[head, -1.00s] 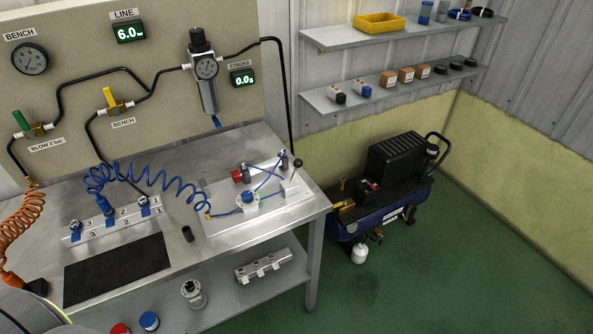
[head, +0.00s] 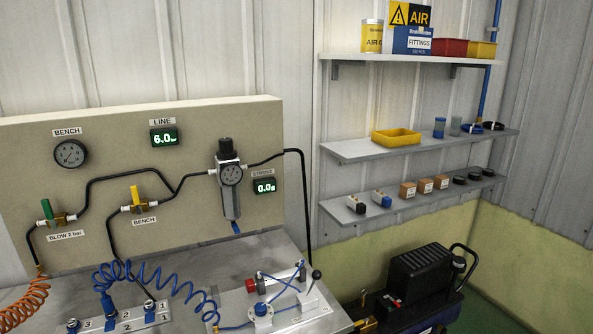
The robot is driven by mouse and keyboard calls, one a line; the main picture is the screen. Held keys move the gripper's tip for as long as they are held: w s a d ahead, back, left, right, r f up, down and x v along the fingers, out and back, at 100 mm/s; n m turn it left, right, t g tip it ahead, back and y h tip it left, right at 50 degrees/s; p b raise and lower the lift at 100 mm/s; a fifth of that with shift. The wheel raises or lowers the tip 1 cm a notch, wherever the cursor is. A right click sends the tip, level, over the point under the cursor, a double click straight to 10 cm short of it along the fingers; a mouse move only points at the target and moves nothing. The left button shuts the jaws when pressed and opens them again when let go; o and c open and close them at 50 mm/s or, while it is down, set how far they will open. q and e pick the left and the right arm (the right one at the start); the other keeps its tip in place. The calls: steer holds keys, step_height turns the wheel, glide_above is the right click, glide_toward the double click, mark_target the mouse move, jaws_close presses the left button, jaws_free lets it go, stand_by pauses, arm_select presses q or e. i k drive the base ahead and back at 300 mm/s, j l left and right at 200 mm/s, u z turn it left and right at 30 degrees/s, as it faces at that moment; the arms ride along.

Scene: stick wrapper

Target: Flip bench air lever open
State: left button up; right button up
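The bench air lever is the yellow handle (head: 135,195) on a brass valve in the black line, above the lower "BENCH" label (head: 144,220). The handle stands upright, across its pipe. A green lever (head: 47,209) stands upright on the left valve, above the "BLOW 2 bar" label. The bench gauge (head: 70,153) is at the upper left of the panel. The line display (head: 164,137) reads 6.0. Neither of my grippers shows in the head view.
The panel (head: 110,240) rises behind the metal bench (head: 265,245). A regulator (head: 229,185) and coiled blue hose (head: 165,282) are near the levers. An orange hose (head: 25,300) hangs at left. Shelves (head: 360,150) and a compressor (head: 420,275) are at right.

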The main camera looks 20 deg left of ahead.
mark_target(135, 195)
steer(key=u, duration=1.65)
